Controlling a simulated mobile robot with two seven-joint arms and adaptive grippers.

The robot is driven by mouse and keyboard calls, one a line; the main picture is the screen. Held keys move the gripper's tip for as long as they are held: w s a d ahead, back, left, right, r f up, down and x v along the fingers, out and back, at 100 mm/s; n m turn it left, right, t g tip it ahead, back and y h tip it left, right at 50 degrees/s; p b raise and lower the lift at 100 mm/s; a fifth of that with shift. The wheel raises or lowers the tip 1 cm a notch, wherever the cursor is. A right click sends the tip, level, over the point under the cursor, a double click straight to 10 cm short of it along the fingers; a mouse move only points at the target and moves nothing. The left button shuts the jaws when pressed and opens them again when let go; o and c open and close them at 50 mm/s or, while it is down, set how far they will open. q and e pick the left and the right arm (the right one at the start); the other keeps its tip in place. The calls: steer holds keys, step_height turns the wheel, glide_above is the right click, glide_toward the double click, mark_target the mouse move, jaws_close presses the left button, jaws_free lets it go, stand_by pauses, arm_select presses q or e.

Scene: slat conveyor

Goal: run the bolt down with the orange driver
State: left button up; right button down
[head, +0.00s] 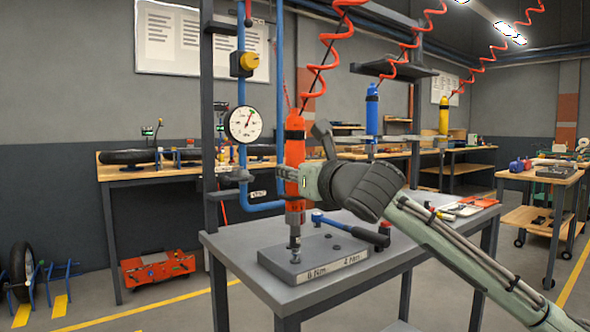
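The orange driver (295,150) hangs upright from a red coiled hose above the grey block (318,262). My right gripper (289,172) reaches in from the right and is shut on the driver's body, a grey finger crossing its front. The driver's nose points down at a grey bolt (295,243) standing at the left part of the block. The nose looks in line with the bolt head; I cannot tell for sure whether they touch. My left gripper is not in view.
Blue (372,112) and yellow (443,117) drivers hang farther right. A pressure gauge (243,124) and blue pipes stand left of the driver. The bench's front-left top (235,241) is clear.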

steer(key=shift+f, duration=0.9)
stand_by(0.7)
steer(key=shift+p, duration=0.85)
steer(key=shift+f, duration=0.1)
stand_by(0.4)
steer(key=shift+f+p, duration=0.15)
steer(key=shift+p, duration=0.35)
